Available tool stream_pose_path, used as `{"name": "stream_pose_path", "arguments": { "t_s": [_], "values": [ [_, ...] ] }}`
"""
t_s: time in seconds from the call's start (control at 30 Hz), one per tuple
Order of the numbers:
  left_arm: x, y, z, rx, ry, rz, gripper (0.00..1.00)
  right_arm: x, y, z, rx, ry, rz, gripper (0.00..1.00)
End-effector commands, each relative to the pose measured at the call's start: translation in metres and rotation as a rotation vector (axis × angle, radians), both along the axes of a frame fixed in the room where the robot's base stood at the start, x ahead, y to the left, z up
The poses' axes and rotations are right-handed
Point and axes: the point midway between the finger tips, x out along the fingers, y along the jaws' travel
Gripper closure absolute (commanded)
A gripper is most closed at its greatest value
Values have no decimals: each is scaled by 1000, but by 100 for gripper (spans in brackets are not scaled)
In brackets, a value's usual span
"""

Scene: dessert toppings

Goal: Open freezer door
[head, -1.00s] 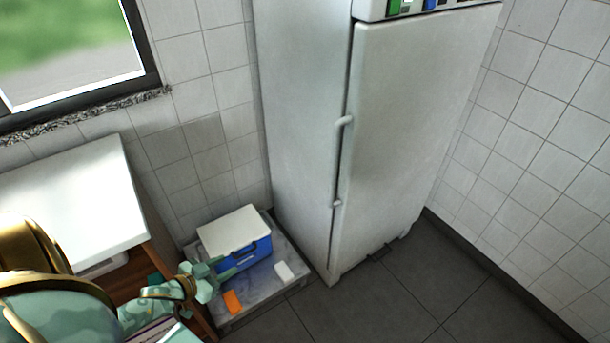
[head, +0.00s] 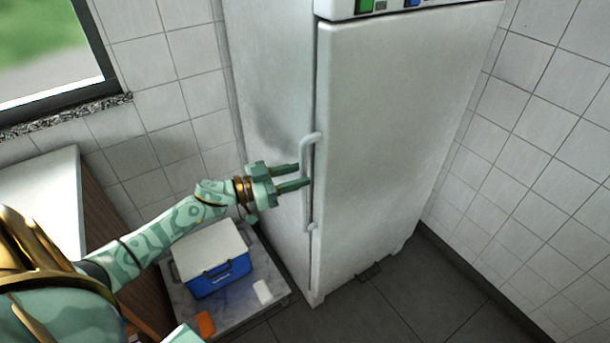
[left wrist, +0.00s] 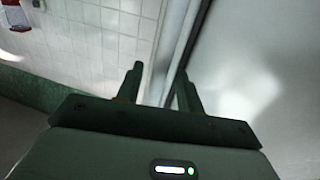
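The tall white freezer's door (head: 400,140) is closed in the head view. Its long vertical white handle (head: 307,208) runs along the door's left edge. My left gripper (head: 302,175) is open, at mid-height of the handle, with its fingertips pointing right at the handle. I cannot tell whether they touch it or reach around it. In the left wrist view my left gripper's two fingers (left wrist: 159,85) stand apart, with a pale vertical strip beyond them and the white door surface (left wrist: 255,75) to the right. My right gripper is not in view.
A blue cooler box with a white lid (head: 213,262) stands on a low marble slab (head: 235,303) below my left arm. An orange item (head: 205,323) and a white item (head: 263,291) lie there. A white-topped cabinet (head: 45,195) is at left. Floor before the freezer (head: 390,310) is clear.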

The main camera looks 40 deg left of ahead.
Motion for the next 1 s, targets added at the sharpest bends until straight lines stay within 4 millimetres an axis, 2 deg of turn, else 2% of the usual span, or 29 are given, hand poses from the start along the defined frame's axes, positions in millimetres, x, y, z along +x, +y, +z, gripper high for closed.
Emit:
{"name": "stream_pose_path", "arguments": {
  "t_s": [0.2, 0.5, 0.53, 0.63, 0.67, 0.87, 1.0],
  "values": [
    [19, -12, -1, 1, 1, 1, 63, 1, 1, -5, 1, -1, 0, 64],
    [21, -14, 0, 1, 1, 2, 63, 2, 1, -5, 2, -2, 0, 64],
    [21, -14, 0, 1, 1, 2, 68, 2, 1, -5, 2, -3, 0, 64],
    [21, -14, 0, 1, 1, 1, 96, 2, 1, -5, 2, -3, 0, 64],
    [21, -14, 0, 1, 1, 1, 100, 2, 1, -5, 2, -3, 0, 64],
    [20, -16, 0, 1, 1, 4, 100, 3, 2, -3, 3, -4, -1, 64],
    [16, -29, 3, -4, 0, 18, 100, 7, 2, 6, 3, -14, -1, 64]
  ]
}}
